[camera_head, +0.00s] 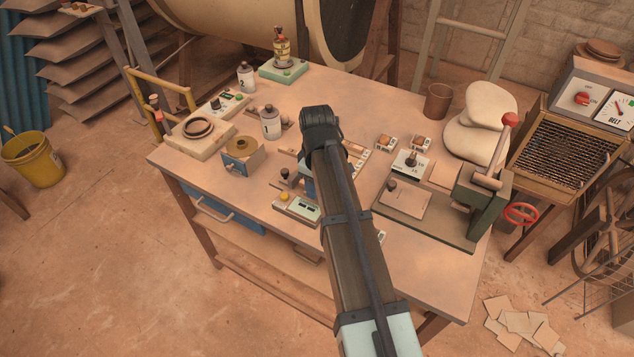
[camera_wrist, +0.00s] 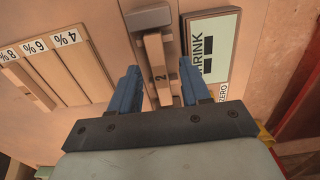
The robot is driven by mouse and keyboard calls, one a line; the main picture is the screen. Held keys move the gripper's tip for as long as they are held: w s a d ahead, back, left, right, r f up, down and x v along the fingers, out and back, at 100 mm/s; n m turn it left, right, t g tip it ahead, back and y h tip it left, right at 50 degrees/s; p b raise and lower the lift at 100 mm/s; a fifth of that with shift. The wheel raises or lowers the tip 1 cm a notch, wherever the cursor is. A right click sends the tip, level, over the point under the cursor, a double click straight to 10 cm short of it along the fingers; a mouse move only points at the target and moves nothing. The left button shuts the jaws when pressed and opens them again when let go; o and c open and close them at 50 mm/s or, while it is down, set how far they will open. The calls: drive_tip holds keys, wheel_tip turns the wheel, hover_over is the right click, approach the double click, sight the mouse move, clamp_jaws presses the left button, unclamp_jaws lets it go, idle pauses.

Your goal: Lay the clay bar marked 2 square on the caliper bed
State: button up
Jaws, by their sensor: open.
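In the wrist view the clay bar marked 2 (camera_wrist: 158,66) is a tan bar lying lengthwise between my two blue fingers. My gripper (camera_wrist: 160,78) is open, with a gap on each side of the bar. The bar lies over the caliper bed (camera_wrist: 172,30), just below a grey block, and looks slightly turned. I cannot tell whether it sits flat. The caliper's display, marked SHRINK (camera_wrist: 208,55), is to the right. In the head view my arm hides the bar and most of the bed; a bit of my gripper (camera_head: 308,186) shows blue beside the caliper display (camera_head: 303,209).
A slotted tray marked 8%, 6% and 4% (camera_wrist: 62,65) is left of my gripper in the wrist view; a bar (camera_wrist: 28,85) lies in it. In the head view a press with a red-knobbed lever (camera_head: 490,190) stands at right. Bottles and small devices fill the left.

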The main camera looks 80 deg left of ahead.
wheel_tip(320, 180, up, 14)
idle(0.8)
drive_tip(key=shift+f, duration=0.1)
